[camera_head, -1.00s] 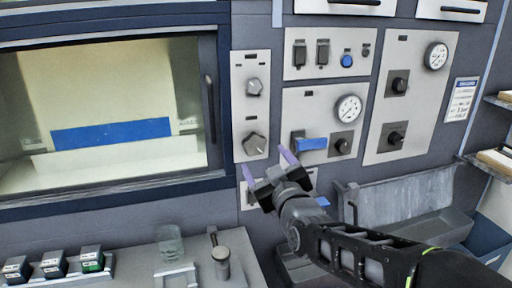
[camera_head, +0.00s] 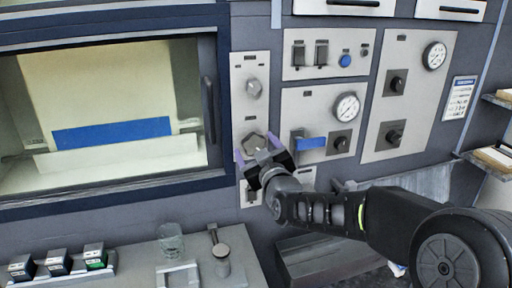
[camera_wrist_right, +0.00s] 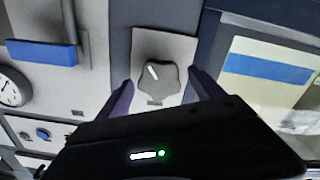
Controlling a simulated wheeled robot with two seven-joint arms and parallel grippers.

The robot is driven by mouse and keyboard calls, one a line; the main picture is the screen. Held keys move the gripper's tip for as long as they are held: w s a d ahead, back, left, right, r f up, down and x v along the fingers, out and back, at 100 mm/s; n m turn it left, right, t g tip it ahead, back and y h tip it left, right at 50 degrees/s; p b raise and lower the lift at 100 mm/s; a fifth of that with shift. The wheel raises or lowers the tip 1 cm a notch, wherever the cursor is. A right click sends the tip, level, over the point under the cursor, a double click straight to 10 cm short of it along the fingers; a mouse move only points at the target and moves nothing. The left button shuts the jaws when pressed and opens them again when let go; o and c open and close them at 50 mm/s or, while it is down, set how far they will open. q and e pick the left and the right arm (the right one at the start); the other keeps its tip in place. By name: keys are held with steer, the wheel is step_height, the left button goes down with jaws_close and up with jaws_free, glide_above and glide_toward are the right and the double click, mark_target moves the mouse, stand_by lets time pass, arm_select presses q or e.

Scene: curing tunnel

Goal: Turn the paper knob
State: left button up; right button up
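A grey lobed knob (camera_head: 254,143) with a pale pointer mark sits low on a narrow light panel beside the tunnel window. It also shows in the right wrist view (camera_wrist_right: 158,77), between and beyond the fingertips. A second knob (camera_head: 254,88) is above it on the same panel. I cannot read which label says paper. My right gripper (camera_head: 260,149) is open in front of the lower knob, with one purple finger on each side. In the right wrist view (camera_wrist_right: 160,92) the fingers look apart from the knob. My left gripper is not in view.
A blue handle (camera_head: 312,143) and a gauge (camera_head: 347,107) are on the panel to the right. The tunnel window (camera_head: 110,110) is at the left. Below are a glass (camera_head: 171,240), a small lever (camera_head: 218,250) and several small boxes (camera_head: 57,262).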

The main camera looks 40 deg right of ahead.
steer(key=c, duration=1.4)
steer(key=shift+o, duration=0.2)
steer(key=m+b, duration=0.1)
steer(key=b, duration=0.2)
steer(key=shift+f+m, duration=0.2)
steer(key=shift+m, duration=0.1)
steer(key=m+b, duration=0.5)
steer(key=b, duration=0.1)
steer(key=m+b, duration=0.2)
steer(key=m, duration=0.1)
steer(key=shift+m+b, duration=0.3)
steer(key=shift+b, duration=0.05)
steer(key=m, duration=0.1)
steer(key=m+b, duration=0.1)
steer(key=m, duration=0.1)
steer(key=shift+r+m+b, duration=0.2)
steer(key=shift+m+b, duration=0.1)
